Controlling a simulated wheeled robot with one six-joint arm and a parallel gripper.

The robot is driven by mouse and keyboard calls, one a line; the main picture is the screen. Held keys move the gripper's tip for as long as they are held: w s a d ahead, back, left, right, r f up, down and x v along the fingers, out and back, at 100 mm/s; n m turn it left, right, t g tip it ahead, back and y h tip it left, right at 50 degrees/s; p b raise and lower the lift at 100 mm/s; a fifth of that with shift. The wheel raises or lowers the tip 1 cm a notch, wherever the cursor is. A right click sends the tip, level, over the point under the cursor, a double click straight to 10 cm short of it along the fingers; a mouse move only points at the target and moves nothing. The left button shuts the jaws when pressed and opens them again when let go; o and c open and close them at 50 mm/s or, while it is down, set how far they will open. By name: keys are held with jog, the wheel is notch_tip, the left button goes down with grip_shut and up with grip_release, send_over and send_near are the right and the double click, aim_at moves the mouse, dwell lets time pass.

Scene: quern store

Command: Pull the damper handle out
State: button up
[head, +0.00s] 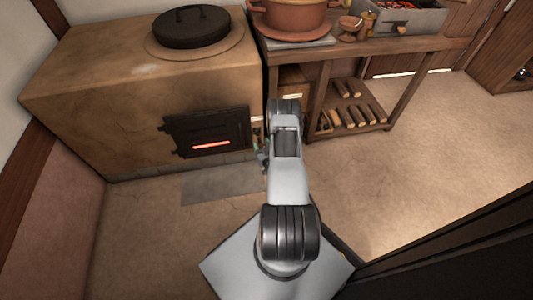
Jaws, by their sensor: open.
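The clay stove (120,80) fills the left. Its dark fire door (208,131) is on the front face, with a red glow showing in a slot. A small pale piece (257,121) shows at the stove's right front edge, left of my arm. It may be the damper handle, but it is too small to be sure. My gripper (262,155) is low beside that corner, mostly hidden behind my arm. It is open, and nothing is seen in it. I cannot tell whether it touches the stove.
A black lidded pan (191,27) sits on the stove top. A wooden bench (350,50) stands to the right, with a clay pot (293,14), small bowls and a grey tray (408,20). Firewood (350,117) lies on its lower shelf. The floor to the right is clear.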

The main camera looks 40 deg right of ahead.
jog(key=s+a+r+p, duration=0.6)
jog(key=s+r, duration=0.4)
jog(key=s, duration=0.2)
jog(key=shift+a+r, duration=0.15)
jog(key=shift+a, duration=0.4)
jog(key=shift+r, duration=0.1)
jog(key=w+a+r+n+g+y+p, duration=0.15)
jog(key=w+r+p, duration=0.35)
jog(key=r, duration=0.5)
jog(key=w+a+r+n+g+y+p, duration=0.1)
jog(key=w+r+n+g+p, duration=0.25)
jog(key=r, duration=0.65)
jog(key=w+a+r+g+y+p, duration=0.1)
jog(key=w+r+g+p, duration=0.1)
jog(key=w+r+p, duration=0.6)
jog(key=s+a+r+m+g+p, duration=0.15)
jog(key=s+a+r+p, duration=0.25)
jog(key=r, duration=0.7)
jog(key=s+a+r+n+g+p, duration=0.1)
jog(key=s+a+r+g+p, duration=0.3)
jog(key=r, duration=0.7)
jog(key=s+a+r+y+p, duration=0.2)
jog(key=s+a+r+p, duration=0.2)
jog(key=s+a+r, duration=0.4)
jog(key=s+r+g, duration=0.1)
jog(key=s+r, duration=0.2)
jog(key=shift+s+a, duration=0.25)
jog(key=shift+s, duration=0.15)
